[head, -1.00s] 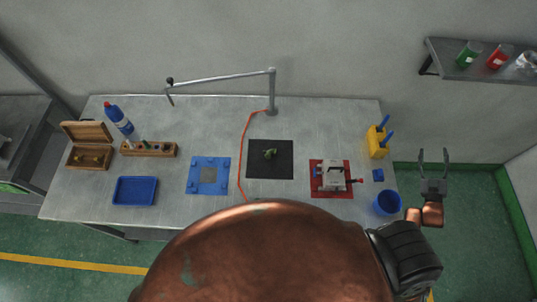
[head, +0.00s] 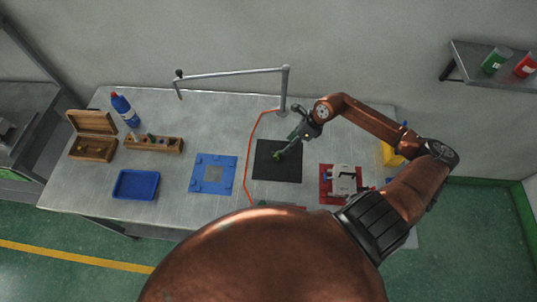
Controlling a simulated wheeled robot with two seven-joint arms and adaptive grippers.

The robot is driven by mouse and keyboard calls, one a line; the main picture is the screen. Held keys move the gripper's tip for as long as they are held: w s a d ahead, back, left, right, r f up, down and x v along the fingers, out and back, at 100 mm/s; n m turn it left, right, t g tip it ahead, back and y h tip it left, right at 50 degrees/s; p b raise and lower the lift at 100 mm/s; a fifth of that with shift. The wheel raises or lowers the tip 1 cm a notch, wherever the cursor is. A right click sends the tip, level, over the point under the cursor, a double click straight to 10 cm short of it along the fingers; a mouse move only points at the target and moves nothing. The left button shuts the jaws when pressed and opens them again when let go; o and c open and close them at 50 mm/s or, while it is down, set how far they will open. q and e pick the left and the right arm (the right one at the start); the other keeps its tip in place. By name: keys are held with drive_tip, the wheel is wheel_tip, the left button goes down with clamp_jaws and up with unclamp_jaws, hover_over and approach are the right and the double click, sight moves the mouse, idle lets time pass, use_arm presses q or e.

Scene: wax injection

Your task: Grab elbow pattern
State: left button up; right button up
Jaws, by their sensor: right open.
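The elbow pattern (head: 277,156) is a small green piece on the black mat (head: 285,174) in the middle of the table. My right gripper (head: 287,147) reaches down to it from the upper right, with its fingertips at or just above the piece. The gripper is open. The fingers partly cover the piece, and I cannot tell whether they touch it. My left gripper is not in view.
A blue plate (head: 213,189) lies left of the mat, with a red cord (head: 248,145) between them. A red-based clamp device (head: 343,180) stands to the right, under my right arm. A grey jointed stand (head: 285,90) rises behind. A blue tray (head: 136,185) lies at left.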

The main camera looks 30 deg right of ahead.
sight(278, 153)
drive_tip(key=f, duration=0.3)
drive_tip(key=shift+w+a+n+h, duration=0.3)
drive_tip(key=shift+w+a, duration=0.05)
drive_tip(key=shift+a, duration=0.05)
drive_tip(key=p+x, duration=0.1)
drive_tip(key=x, duration=0.3)
drive_tip(key=shift+w+a+p, duration=0.2)
drive_tip(key=shift+a+p, duration=0.15)
drive_tip(key=shift+f, duration=0.35)
drive_tip(key=c, duration=1)
